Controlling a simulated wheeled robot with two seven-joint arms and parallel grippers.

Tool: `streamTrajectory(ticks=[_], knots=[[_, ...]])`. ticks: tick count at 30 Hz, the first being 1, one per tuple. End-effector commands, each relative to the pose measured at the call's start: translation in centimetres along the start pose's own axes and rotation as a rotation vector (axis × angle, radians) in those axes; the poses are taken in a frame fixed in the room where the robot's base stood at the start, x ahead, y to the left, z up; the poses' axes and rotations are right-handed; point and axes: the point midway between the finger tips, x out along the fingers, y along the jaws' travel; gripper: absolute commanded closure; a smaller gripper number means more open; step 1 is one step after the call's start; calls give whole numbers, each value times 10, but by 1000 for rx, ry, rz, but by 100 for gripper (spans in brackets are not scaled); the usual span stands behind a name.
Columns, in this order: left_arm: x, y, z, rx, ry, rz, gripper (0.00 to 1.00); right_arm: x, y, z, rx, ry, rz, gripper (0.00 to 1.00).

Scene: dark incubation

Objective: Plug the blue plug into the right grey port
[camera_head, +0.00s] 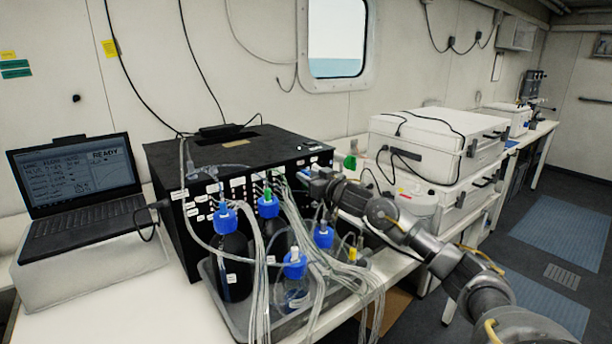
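The black incubation box (166,167) stands on the bench, with rows of small labelled ports (237,183) and thin tubes on its front face. The grey ports are too small to single out. My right gripper (306,177) comes in from the right and its tip is at the right end of that front face. Its fingers are small and dark, so I cannot tell whether they are open or hold anything. I cannot make out the blue plug with certainty. My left gripper is not in view.
Bottles with blue caps (268,206) and many clear tubes stand in a grey tray (232,328) before the box. A laptop (80,195) is at the left. White cases (428,140) are stacked at the right. The front left bench is clear.

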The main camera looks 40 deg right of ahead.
Motion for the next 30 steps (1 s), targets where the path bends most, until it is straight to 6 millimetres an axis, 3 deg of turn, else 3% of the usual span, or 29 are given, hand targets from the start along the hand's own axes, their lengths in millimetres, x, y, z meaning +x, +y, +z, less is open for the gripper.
streamTrajectory(ticks=[14, 22, 30], knots=[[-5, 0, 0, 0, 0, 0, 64, 0, 0, 0, 1, 0, 0, 65], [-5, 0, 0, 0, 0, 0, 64, 0, 0, 0, 0, 0, 0, 100], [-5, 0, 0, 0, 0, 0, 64, 0, 0, 0, 0, 0, 0, 100]])
